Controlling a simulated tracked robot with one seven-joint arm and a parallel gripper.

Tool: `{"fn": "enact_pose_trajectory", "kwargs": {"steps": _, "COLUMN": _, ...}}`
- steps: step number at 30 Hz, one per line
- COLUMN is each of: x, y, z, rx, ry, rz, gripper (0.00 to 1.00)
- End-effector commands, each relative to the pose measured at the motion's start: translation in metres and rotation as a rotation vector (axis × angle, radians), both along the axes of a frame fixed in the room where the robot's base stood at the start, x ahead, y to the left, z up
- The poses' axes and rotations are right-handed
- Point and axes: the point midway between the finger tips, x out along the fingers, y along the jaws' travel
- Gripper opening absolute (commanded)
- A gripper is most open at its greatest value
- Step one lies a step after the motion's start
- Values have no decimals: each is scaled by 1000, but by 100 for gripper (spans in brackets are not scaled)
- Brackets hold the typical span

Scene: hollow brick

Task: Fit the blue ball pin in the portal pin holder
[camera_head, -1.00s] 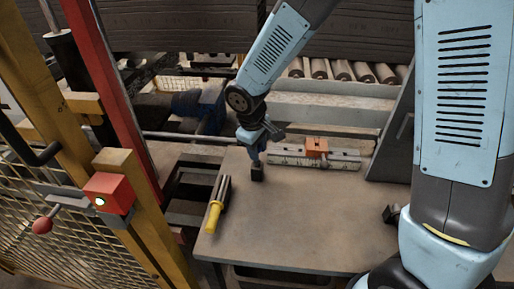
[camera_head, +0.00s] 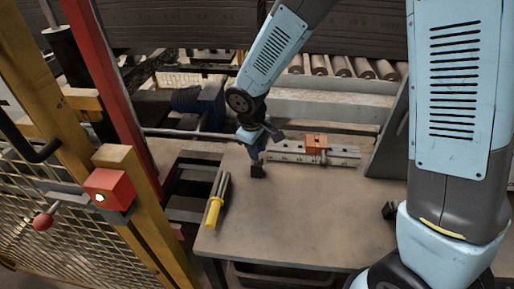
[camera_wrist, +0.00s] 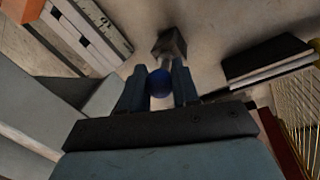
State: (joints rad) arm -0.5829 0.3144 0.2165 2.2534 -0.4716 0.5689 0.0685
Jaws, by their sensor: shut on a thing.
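My gripper (camera_wrist: 158,82) is shut on the blue ball pin (camera_wrist: 160,83). The blue ball sits between the two fingers, and a short grey shaft runs from it to a dark block-shaped end (camera_wrist: 170,43). In the head view my gripper (camera_head: 257,158) is over the back left of the table, with the dark end just below it. I cannot tell whether that end touches the table. No part is clearly recognisable as the portal pin holder. A red box (camera_head: 110,189) with a small bright spot is on the yellow frame at left.
A table (camera_head: 300,220) carries a yellow-handled tool (camera_head: 213,212) at left and a pale rail (camera_head: 345,156) with an orange block (camera_head: 316,143) at the back. A red-knobbed lever (camera_head: 43,222) and wire mesh (camera_head: 80,245) are at left. The table's middle is clear.

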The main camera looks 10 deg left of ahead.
Motion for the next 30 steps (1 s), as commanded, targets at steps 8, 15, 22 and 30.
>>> {"fn": "enact_pose_trajectory", "kwargs": {"steps": 8, "x": 0, "y": 0, "z": 0, "rx": 0, "ry": 0, "rz": 0, "gripper": 37}}
{"fn": "enact_pose_trajectory", "kwargs": {"steps": 15, "x": 0, "y": 0, "z": 0, "rx": 0, "ry": 0, "rz": 0, "gripper": 60}}
{"fn": "enact_pose_trajectory", "kwargs": {"steps": 22, "x": 0, "y": 0, "z": 0, "rx": 0, "ry": 0, "rz": 0, "gripper": 60}}
{"fn": "enact_pose_trajectory", "kwargs": {"steps": 30, "x": -3, "y": 2, "z": 23, "rx": 2, "ry": -3, "rz": -1, "gripper": 60}}
